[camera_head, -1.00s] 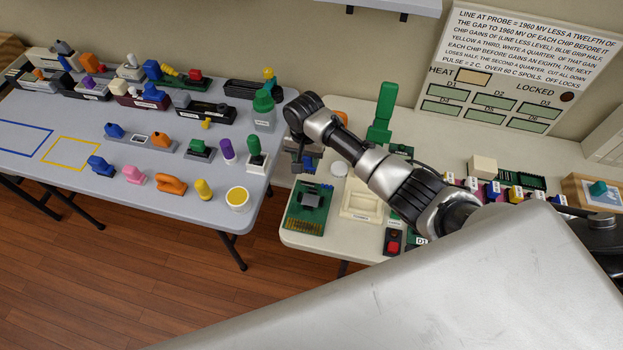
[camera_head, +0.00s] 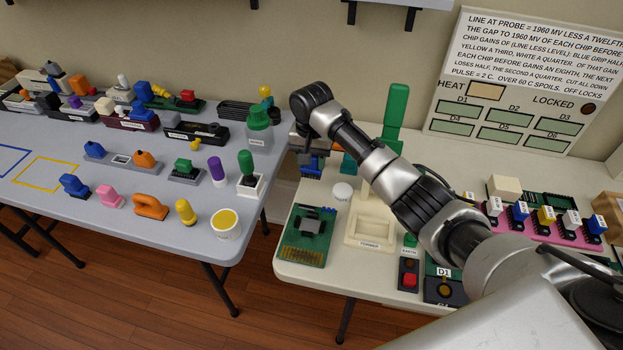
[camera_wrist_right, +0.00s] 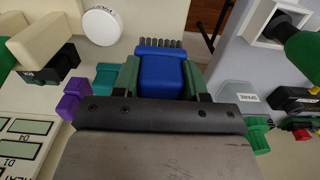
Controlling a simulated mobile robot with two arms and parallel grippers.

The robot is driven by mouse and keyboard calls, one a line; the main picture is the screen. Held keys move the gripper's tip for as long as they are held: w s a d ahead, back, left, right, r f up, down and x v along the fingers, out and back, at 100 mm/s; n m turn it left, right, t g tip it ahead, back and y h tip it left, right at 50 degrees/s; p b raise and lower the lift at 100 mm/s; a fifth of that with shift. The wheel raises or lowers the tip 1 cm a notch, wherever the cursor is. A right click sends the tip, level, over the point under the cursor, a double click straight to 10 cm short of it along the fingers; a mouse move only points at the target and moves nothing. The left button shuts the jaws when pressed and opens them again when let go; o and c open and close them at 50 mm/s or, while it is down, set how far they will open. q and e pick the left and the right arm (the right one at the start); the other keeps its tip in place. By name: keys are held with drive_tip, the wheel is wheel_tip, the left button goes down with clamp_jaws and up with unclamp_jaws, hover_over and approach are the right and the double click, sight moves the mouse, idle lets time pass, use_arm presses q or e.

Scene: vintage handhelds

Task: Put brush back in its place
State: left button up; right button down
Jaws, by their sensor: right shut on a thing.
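My right gripper (camera_head: 312,152) hangs over the back left of the right-hand table (camera_head: 300,258). It is shut on a blue block (camera_wrist_right: 161,72). In the right wrist view the block sits between green finger pads and has a row of dark bristle-like teeth on its far edge; I cannot tell for sure whether it is the brush. In the head view the blue block (camera_head: 311,168) shows small below the gripper. No thing is clearly marked as the brush's place. My left gripper is not in view.
A green board (camera_head: 306,236), a white disc (camera_head: 343,191) and a cream holder (camera_head: 371,229) stand near the gripper. A tall green post (camera_head: 394,118) rises behind.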

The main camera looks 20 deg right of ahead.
sight(311, 174)
drive_tip(key=shift+f, duration=2.65)
drive_tip(key=c, duration=0.6)
unclamp_jaws()
drive_tip(key=shift+f, duration=0.15)
wheel_tip(311, 174, up, 12)
drive_tip(key=shift+r, duration=0.2)
drive_tip(key=shift+s+f, duration=0.1)
